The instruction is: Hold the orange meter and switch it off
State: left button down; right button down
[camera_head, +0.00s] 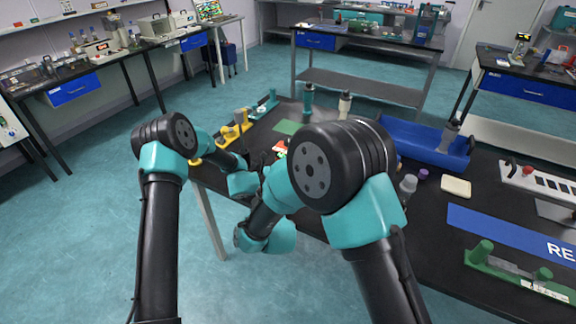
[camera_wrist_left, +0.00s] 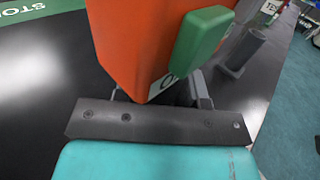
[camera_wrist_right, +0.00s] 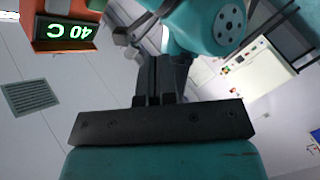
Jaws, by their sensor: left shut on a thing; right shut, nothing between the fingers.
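The orange meter (camera_wrist_left: 135,45) fills the top of the left wrist view, with a green block (camera_wrist_left: 201,45) on its side. My left gripper (camera_wrist_left: 165,97) is shut on the meter; the grip itself is mostly hidden. In the head view only a small part of the meter (camera_head: 280,148) shows beside my right arm. In the right wrist view the meter (camera_wrist_right: 45,30) is at the top left, its lit green display (camera_wrist_right: 66,34) reading "40 C" upside down. My right gripper (camera_wrist_right: 155,98) is shut and empty, apart from the meter. The head view hides its fingertips behind my arm.
A blue tray (camera_head: 420,145) lies on the black bench to the right. Yellow holders (camera_head: 235,130) and a green mat (camera_head: 288,127) are at the bench's far left. A pale block (camera_head: 455,186) and a green-ended fixture (camera_head: 515,272) stand at the right.

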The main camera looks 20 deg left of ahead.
aim_at(280, 151)
jog(key=shift+a+r+y, duration=0.4)
jog(key=shift+a+r, duration=0.4)
jog(key=shift+w, duration=0.15)
jog(key=w+d, duration=0.2)
jog(key=w, duration=0.6)
jog(key=shift+w, duration=0.2)
jog(key=shift+w, duration=0.1)
dwell(1.6)
jog(key=shift+w+d, duration=0.1)
jog(key=shift+w, duration=0.2)
jog(key=shift+w, duration=0.3)
dwell(0.6)
jog(key=shift+s, duration=0.7)
